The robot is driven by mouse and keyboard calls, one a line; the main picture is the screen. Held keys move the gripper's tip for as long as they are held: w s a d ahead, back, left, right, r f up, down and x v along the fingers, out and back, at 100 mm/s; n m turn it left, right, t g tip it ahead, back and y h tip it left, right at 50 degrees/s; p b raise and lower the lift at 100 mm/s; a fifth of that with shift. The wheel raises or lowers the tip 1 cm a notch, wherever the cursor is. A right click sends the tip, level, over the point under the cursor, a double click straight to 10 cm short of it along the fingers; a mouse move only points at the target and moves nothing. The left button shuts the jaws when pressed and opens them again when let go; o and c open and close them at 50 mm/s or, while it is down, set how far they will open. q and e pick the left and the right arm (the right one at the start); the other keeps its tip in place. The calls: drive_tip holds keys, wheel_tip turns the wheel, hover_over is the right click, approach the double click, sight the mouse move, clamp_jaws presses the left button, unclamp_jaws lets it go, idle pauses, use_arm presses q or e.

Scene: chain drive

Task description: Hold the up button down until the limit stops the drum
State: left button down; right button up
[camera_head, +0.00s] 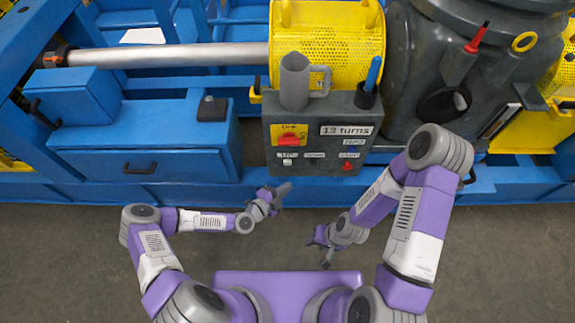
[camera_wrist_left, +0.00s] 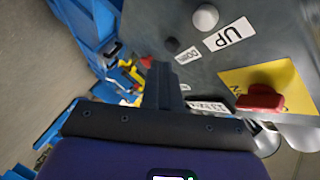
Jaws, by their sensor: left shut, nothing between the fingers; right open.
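The control box (camera_head: 325,125) has a white up button (camera_head: 287,162) under the UP label (camera_head: 289,154). In the left wrist view the white up button (camera_wrist_left: 205,17) sits beside the UP label (camera_wrist_left: 228,34), with the darker down button (camera_wrist_left: 172,44) near the DOWN label (camera_wrist_left: 188,55). My left gripper (camera_head: 285,189) is shut and empty, below the box's front in the head view; in the wrist view its fingers (camera_wrist_left: 160,70) show apart from the up button. My right gripper (camera_head: 326,258) is open and empty, lower and to the right. The yellow mesh drum (camera_head: 330,35) is behind the box.
A red rotary switch (camera_head: 289,139) sits on a yellow plate; a red button (camera_head: 347,166) is at the lower right. The display (camera_head: 346,130) reads "13 turns". The floor before the blue frame is clear.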

sight(288, 163)
use_arm(q)
drive_tip(key=w+b, duration=0.2)
drive_tip(key=w, duration=0.4)
drive_tip(key=shift+b, duration=0.4)
drive_tip(key=shift+w, duration=0.15)
idle(1.5)
drive_tip(key=shift+w+b, duration=0.35)
drive_tip(key=shift+w+b, duration=0.45)
drive_tip(key=shift+w, duration=0.05)
idle(4.5)
